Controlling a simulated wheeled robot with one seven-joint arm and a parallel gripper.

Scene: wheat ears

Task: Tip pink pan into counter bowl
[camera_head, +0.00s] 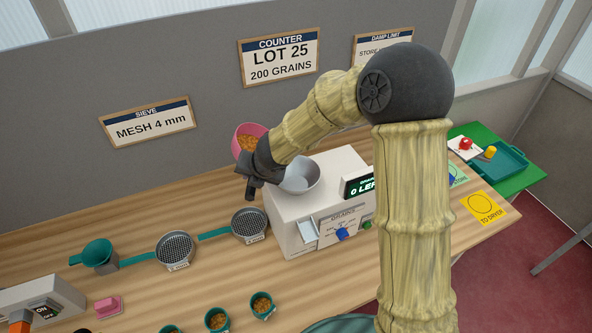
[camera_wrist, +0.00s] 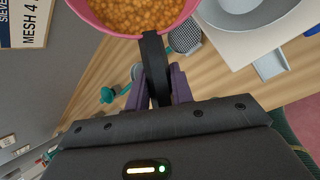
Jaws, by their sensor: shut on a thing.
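The pink pan (camera_head: 247,139) holds many golden grains. In the wrist view the pan (camera_wrist: 92,19) is at the top, and its black handle runs down between my fingers. My gripper (camera_head: 258,170) is shut on that handle; the purple fingers (camera_wrist: 158,85) clasp it. The pan is up in the air, just left of the counter bowl as the head view shows it. The grey counter bowl (camera_head: 299,178) sits on top of the white counter machine (camera_head: 290,228). In the wrist view the bowl (camera_wrist: 240,8) is partly cut off at the top, and no grains show in it.
Two sieves (camera_head: 175,250) and a teal funnel (camera_head: 99,254) stand on the wooden bench (camera_head: 210,280). Several small teal cups of grain (camera_head: 217,319) stand at the front. A green table with a teal tray (camera_head: 507,160) is at the right.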

